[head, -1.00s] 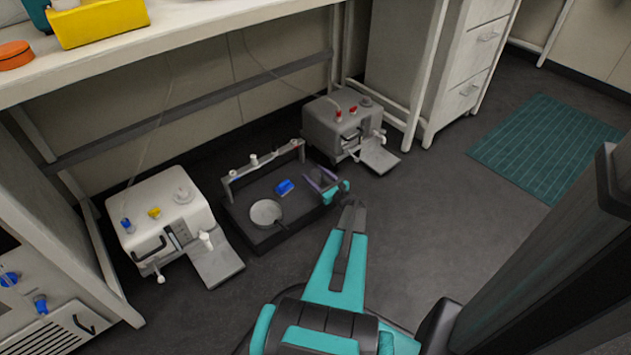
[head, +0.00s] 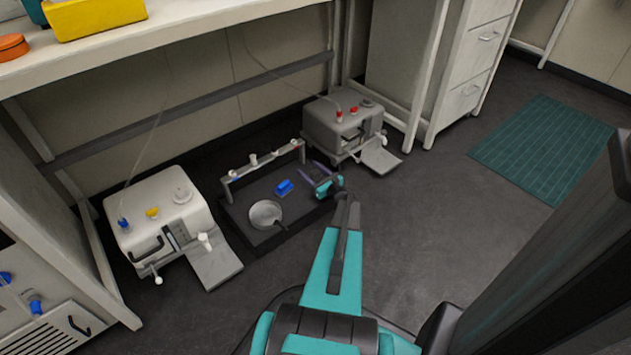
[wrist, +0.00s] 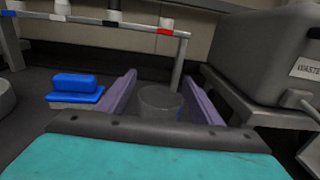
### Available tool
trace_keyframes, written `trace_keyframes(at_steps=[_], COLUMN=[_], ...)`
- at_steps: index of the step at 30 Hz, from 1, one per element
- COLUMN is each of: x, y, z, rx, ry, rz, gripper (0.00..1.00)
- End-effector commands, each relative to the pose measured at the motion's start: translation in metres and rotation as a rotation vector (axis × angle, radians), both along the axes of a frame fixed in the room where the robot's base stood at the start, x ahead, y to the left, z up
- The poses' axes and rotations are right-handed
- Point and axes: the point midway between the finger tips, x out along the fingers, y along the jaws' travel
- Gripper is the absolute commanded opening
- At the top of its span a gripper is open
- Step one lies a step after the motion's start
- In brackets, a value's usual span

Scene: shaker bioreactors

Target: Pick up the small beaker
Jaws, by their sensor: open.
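The small beaker (wrist: 160,101) is a clear grey cup standing upright on the dark tray (head: 262,243). In the wrist view it stands between the two purple fingers of my gripper (wrist: 161,78), with the finger ends reaching past its sides. My gripper is open, and I cannot tell whether either finger touches the glass. The beaker's lower part is hidden by the gripper's dark front edge. In the head view my gripper (head: 312,170) is low over the tray's right end, and I cannot make out the beaker there.
A blue block (wrist: 76,86) lies left of the fingers. A round grey dish (head: 265,213) is at the tray's front left. A rail with small white caps (head: 253,160) runs behind. A grey waste box (head: 343,124) stands close right; a white machine (head: 160,215) stands left.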

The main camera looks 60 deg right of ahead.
Motion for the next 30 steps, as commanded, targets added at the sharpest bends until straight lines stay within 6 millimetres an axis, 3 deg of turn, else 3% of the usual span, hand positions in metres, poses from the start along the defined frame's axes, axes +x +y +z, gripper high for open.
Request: trace_keyframes(at_steps=[1, 9, 20, 30], x=[0.000, -0.001, -0.001, -0.001], y=[0.000, 0.000, 0.000, 0.000], z=[0.000, 0.000, 0.004, 0.037], rx=[0.000, 0.000, 0.000, -0.001], ry=[0.000, 0.000, 0.000, 0.000], rz=[0.000, 0.000, -0.001, -0.001], gripper=[0.54, 0.12, 0.12, 0.12])
